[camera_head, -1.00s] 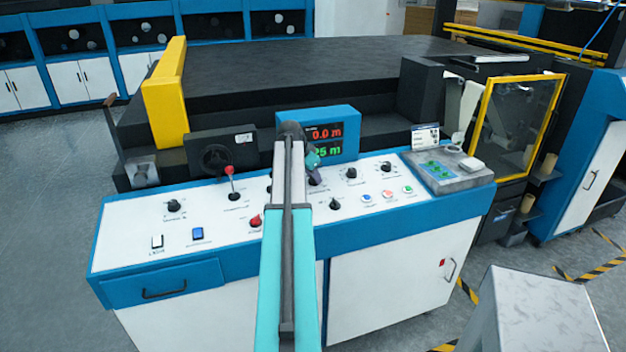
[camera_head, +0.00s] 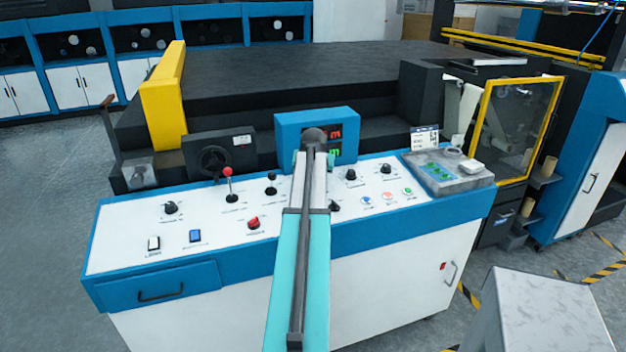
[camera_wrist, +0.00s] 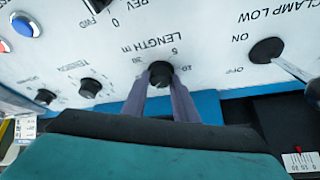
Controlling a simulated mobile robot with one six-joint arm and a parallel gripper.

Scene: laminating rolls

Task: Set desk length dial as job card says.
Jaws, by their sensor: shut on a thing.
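The LENGTH m dial (camera_wrist: 161,73) is a small black knob on the white desk panel, with 5, 10 and 30 readable around it in the wrist view, where the lettering is upside down. My gripper (camera_wrist: 161,84) has a finger on each side of the knob and is shut on it. The exact pointer setting is hard to tell. In the head view my arm hides the dial and the fingers. A white card (camera_head: 424,137), perhaps the job card, stands at the desk's back right; its text is too small to read. The display (camera_head: 334,143) is mostly covered by my arm.
The CLAMP LOW lever (camera_wrist: 266,50) and the TENSION knob (camera_wrist: 90,88) flank the dial. A REV/FWD knob (camera_head: 334,206) lies nearer the front. A red-tipped lever (camera_head: 229,184) stands to the left. A grey surface (camera_head: 530,315) is at the lower right.

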